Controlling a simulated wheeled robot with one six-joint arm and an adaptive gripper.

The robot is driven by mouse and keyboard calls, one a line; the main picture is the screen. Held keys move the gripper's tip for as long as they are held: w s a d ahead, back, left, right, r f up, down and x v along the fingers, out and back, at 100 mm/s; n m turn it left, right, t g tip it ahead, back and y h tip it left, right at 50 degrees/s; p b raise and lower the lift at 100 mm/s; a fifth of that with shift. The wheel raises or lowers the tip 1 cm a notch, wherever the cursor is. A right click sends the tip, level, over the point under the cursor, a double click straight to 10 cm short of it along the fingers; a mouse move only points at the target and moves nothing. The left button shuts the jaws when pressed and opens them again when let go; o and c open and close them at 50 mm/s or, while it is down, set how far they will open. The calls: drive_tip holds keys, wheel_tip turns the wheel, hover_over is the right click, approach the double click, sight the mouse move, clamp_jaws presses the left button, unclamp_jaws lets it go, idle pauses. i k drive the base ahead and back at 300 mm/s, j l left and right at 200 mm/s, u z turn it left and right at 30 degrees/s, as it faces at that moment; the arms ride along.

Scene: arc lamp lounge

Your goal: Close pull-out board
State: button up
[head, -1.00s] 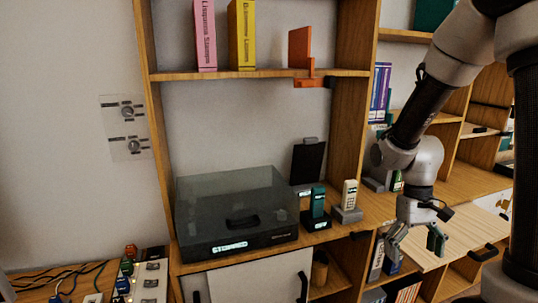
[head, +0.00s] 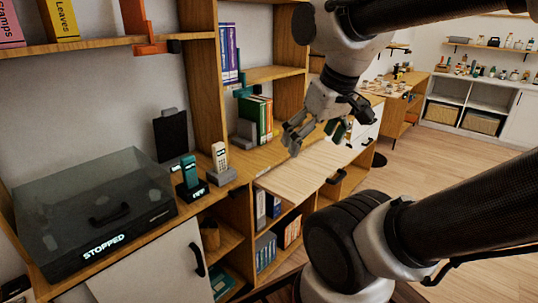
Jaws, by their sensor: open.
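The pull-out board (head: 295,176) is a pale wooden panel that sticks out from the shelf unit, above open compartments with books. A black handle (head: 337,177) sits at its front edge, toward the right. My gripper (head: 316,138) is open and empty. Its grey fingers point down and appear above the back part of the board; I cannot tell the exact height. The handle is clear of the fingers.
A cordless phone (head: 220,160) and a teal handset (head: 190,172) stand on the counter left of the board. A dark-lidded turntable (head: 95,210) stands further left. Books (head: 258,118) stand behind the board. Open floor (head: 440,160) lies to the right.

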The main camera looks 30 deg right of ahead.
sight(293, 180)
drive_tip(key=i+z, duration=0.1)
drive_tip(key=z, duration=0.25)
drive_tip(key=i+z, duration=0.1)
drive_tip(key=z, duration=0.2)
drive_tip(key=i+l, duration=0.05)
